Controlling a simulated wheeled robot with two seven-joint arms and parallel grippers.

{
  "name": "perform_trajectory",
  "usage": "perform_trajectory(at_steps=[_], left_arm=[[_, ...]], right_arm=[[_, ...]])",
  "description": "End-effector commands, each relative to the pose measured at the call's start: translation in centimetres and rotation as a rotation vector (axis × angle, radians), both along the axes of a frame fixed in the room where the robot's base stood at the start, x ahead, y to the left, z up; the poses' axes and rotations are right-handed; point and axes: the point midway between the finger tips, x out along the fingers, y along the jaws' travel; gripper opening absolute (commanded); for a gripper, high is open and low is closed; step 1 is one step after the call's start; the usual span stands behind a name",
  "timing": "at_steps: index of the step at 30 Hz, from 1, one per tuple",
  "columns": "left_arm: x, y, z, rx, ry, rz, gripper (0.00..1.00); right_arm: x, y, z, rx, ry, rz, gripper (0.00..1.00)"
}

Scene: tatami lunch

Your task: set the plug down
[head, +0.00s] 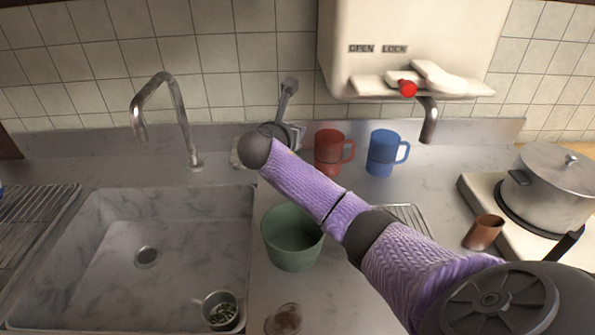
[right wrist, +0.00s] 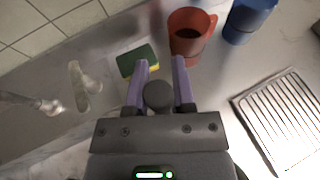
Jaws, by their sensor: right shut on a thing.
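My right gripper (right wrist: 160,64) is in the right wrist view, its two purple fingers closed around a dark grey, rounded thing that looks like the plug (right wrist: 158,95). The gripper is over the counter, with a green and yellow sponge (right wrist: 137,60) just beyond its left fingertip and a red mug (right wrist: 190,35) ahead. I cannot tell how high the plug is above the counter. In the head view my right arm reaches in from the lower right and hides the plug. The stone sink (head: 70,270) is to the left, its drain (head: 147,257) open. My left gripper is not in view.
A green bowl (head: 293,240) stands below my arm. The red mug and a blue mug (head: 382,153) stand near the back wall. A curved tap (head: 158,100) rises behind the sink. A wire rack (right wrist: 285,115), a copper cup (head: 484,232) and a pot (head: 555,185) are to the right.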

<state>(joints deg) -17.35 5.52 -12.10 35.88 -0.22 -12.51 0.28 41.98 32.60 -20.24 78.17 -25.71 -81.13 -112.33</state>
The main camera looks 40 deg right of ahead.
Motion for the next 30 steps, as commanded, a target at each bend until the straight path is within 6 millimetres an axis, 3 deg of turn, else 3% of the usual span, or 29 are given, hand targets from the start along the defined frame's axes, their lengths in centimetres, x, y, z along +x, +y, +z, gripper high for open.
perform_trajectory(at_steps=[3,12,22,23,24,27,30], left_arm=[[-0.3,0.3,-1.7,0.005,0.008,0.0,0.57],[-1.7,1.5,-4.5,0.025,0.043,-0.006,0.57],[-2.7,2.6,-4.1,0.044,0.062,-0.007,0.57],[-2.6,2.6,-4.1,0.044,0.062,-0.007,0.57],[-2.6,2.5,-4.1,0.042,0.06,-0.006,0.57],[-2.4,2.3,-4.1,0.039,0.056,-0.005,0.57],[-2.1,2.2,-4.1,0.036,0.049,-0.004,0.57]], right_arm=[[0.0,0.1,-3.4,0.0,0.006,0.001,0.0],[0.0,0.1,-9.5,0.001,0.006,0.002,0.0],[0.0,0.1,-9.4,-0.001,0.002,0.002,0.0],[0.0,0.1,-9.4,0.0,0.003,0.002,0.37],[0.0,0.1,-9.4,0.0,0.003,0.002,0.46],[0.0,0.1,-9.4,0.0,0.003,0.002,0.66],[0.0,0.1,-9.4,0.0,0.003,0.002,0.66]])
